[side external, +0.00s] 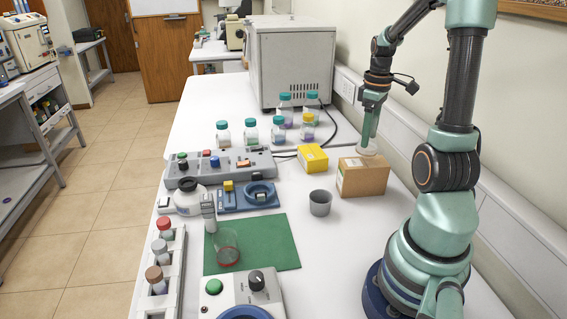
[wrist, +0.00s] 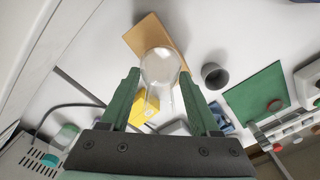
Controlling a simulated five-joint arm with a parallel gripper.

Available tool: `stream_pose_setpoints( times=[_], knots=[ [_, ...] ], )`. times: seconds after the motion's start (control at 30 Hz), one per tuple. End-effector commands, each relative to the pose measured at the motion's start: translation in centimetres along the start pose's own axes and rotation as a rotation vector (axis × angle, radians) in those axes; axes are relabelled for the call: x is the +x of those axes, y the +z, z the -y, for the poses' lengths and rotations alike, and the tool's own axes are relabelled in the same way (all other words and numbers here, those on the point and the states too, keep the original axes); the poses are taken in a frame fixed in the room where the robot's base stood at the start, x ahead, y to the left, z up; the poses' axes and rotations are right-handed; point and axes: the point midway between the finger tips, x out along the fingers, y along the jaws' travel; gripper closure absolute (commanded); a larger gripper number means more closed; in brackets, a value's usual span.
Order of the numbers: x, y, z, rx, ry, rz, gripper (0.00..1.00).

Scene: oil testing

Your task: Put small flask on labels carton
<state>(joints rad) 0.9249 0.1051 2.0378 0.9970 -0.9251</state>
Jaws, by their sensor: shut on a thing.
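My gripper (side external: 368,138) points down and is shut on a small clear glass flask (side external: 367,151). The flask's rounded bottom shows just above the back part of the top of the brown labels carton (side external: 365,182); I cannot tell whether they touch. In the wrist view the flask (wrist: 160,68) sits between the two green fingers (wrist: 162,84), its neck toward the palm. It overlaps the near edge of the carton (wrist: 146,32) there. The fingers hide part of the flask in the side view.
A yellow box (side external: 312,158) stands left of the carton and a grey cup (side external: 320,204) in front-left. Several capped bottles (side external: 250,132) stand behind. A clear beaker (side external: 227,250) stands on a green mat (side external: 277,243). White table is bare right of the cup.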

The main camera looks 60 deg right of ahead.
Motion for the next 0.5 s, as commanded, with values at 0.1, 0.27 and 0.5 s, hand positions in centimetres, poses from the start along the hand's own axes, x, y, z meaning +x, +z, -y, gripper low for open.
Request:
stream_pose_setpoints(
  times=[0.1,0.27,0.5],
  knots=[
    [1.8,0.0,0.0,0.000,-0.003,0.002,0.98],
    [2.7,0.0,0.0,0.000,0.000,0.000,0.98],
    [2.7,0.0,0.0,0.000,0.001,0.000,0.98]
  ],
)
